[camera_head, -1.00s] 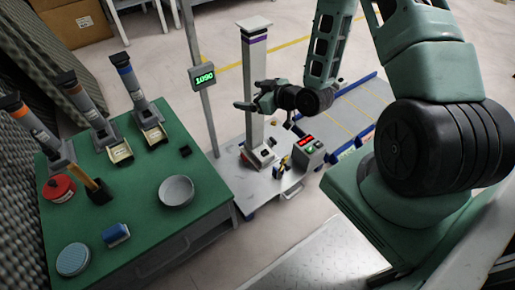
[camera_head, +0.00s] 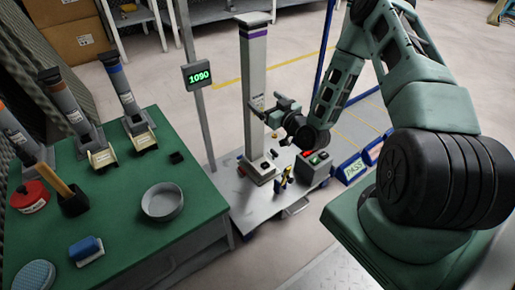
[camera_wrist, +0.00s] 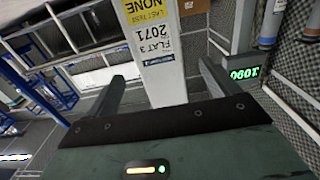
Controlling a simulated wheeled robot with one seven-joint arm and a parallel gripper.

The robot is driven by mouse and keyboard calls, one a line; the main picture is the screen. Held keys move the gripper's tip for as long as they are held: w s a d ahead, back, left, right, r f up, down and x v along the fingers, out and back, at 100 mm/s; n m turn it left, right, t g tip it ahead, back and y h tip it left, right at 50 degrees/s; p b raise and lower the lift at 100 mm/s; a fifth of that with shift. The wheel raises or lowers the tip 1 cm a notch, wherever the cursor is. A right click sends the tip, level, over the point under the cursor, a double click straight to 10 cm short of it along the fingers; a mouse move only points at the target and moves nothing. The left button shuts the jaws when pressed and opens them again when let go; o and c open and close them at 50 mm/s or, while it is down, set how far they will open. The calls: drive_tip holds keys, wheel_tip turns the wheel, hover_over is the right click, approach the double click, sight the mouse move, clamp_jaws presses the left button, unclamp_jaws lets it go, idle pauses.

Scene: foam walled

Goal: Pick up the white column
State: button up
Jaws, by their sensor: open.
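The white column (camera_head: 252,95) stands upright on a low metal cart, with a purple band and a dark cap near its top in the head view. In the wrist view the white column (camera_wrist: 158,45) rises between my two fingers, its printed label facing the camera. My gripper (camera_head: 268,112) is open at about the column's mid-height, in front of it. In the wrist view my gripper's fingers (camera_wrist: 162,85) lie left and right of the column, with gaps on both sides. I cannot tell how deep the column sits between them.
The cart (camera_head: 262,205) also bears a grey control box (camera_head: 317,166) and small tools near the column's foot. A post with a green display (camera_head: 198,76) stands left of the column. A green table (camera_head: 130,215) holds dark-capped cylinders, a round dish (camera_head: 162,202) and a blue brush (camera_head: 86,248).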

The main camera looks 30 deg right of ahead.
sight(258, 95)
drive_tip(key=shift+w+b, duration=0.3)
drive_tip(key=shift+w, duration=0.9)
drive_tip(key=w+b, duration=0.2)
drive_tip(key=w, duration=0.2)
drive_tip(key=shift+w+f+b, duration=0.15)
drive_tip(key=shift+f+b, duration=0.05)
drive_tip(key=shift+b, duration=0.1)
drive_tip(key=shift+w+r, duration=0.1)
drive_tip(key=shift+w, duration=0.3)
clamp_jaws()
drive_tip(key=shift+a+r, duration=0.1)
drive_tip(key=shift+r, duration=0.1)
